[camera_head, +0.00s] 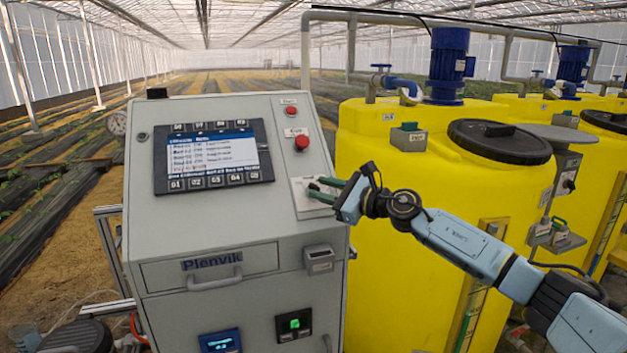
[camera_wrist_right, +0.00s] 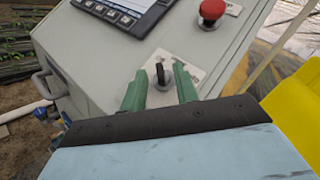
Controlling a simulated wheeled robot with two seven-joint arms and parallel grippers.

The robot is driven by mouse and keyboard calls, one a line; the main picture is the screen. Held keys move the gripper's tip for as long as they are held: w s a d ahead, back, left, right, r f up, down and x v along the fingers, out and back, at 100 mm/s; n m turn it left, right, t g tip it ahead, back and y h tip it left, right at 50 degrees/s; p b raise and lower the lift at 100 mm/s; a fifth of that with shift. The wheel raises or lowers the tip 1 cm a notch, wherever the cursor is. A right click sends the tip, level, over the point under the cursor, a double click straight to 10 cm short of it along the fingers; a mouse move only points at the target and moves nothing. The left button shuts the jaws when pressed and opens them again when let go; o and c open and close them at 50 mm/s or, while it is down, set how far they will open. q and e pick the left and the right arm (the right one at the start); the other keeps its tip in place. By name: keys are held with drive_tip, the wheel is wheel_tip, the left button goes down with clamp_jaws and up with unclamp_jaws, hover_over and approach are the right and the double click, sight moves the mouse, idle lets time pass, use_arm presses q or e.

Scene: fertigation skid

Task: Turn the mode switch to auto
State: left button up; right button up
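The mode switch (camera_wrist_right: 161,74) is a small black knob on a pale plate on the sloped face of the grey cabinet (camera_head: 205,108). In the right wrist view it stands between the two green fingers of my right gripper (camera_wrist_right: 160,88). The fingers are apart, with a gap visible on each side of the knob. In the head view my right gripper (camera_head: 322,189) reaches in from the right to the switch plate (camera_head: 305,203), and its fingers partly hide the knob. The switch's marked positions are too small to read. My left gripper does not show.
A red stop button (camera_head: 302,142) sits above the switch, and a lit display (camera_head: 214,156) with buttons lies to its left. A drawer with a handle (camera_head: 215,280) is below. Yellow tanks (camera_head: 410,240) stand close on the right, behind my right arm.

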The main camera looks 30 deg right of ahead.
sight(317, 187)
drive_tip(key=shift+x, duration=1.6)
clamp_jaws()
